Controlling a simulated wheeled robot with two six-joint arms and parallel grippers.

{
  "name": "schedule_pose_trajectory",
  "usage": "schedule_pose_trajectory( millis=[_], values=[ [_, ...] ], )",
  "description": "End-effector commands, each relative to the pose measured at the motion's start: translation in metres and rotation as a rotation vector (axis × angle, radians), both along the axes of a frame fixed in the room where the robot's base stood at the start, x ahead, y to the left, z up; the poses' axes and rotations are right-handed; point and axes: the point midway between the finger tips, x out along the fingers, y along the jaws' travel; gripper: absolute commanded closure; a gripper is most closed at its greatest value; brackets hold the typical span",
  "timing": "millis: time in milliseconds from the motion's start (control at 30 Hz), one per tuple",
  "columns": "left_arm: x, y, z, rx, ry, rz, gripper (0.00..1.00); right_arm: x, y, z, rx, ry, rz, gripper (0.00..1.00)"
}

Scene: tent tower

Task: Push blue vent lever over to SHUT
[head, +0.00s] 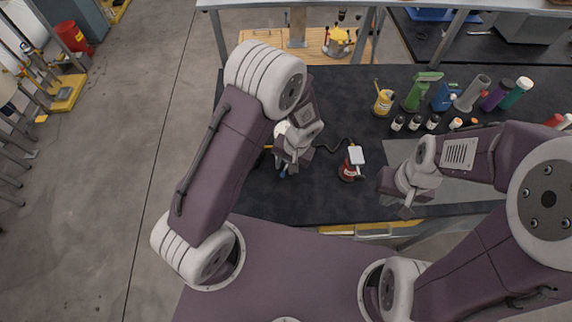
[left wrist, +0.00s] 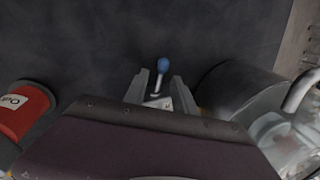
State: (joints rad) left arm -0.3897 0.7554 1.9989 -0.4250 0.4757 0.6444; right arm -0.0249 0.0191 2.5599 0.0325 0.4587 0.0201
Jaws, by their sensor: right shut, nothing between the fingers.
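The blue vent lever (left wrist: 163,65) shows in the left wrist view as a thin pale stem with a round blue knob, rising from a small base with a white label (left wrist: 157,101). My left gripper (left wrist: 160,88) is open, with one finger on each side of the stem. I cannot tell whether either finger touches it. In the head view my left gripper (head: 286,167) is low over the dark bench, and the arm largely hides the lever. The SHUT marking cannot be read. My right gripper (head: 405,212) is shut and empty near the bench's front edge.
A metal and glass vessel (left wrist: 240,92) is close on the right there. Several bottles (head: 415,120) stand at the back right.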

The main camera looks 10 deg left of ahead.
Motion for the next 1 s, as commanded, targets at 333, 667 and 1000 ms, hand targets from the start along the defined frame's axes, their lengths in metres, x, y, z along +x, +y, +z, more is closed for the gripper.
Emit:
schedule_pose_trajectory(
  millis=[333,667,1000],
  values=[
    [0.000,0.001,-0.004,-0.001,-0.001,0.000,0.82,0.000,0.000,0.000,0.000,0.000,0.000,1.00],
    [0.000,0.004,-0.007,-0.002,-0.002,-0.107,1.00,0.000,0.000,-0.010,0.000,0.000,0.000,1.00],
    [0.000,0.008,-0.004,0.001,0.003,-0.215,1.00,0.000,0.000,-0.011,0.000,0.000,0.000,1.00]
  ],
)
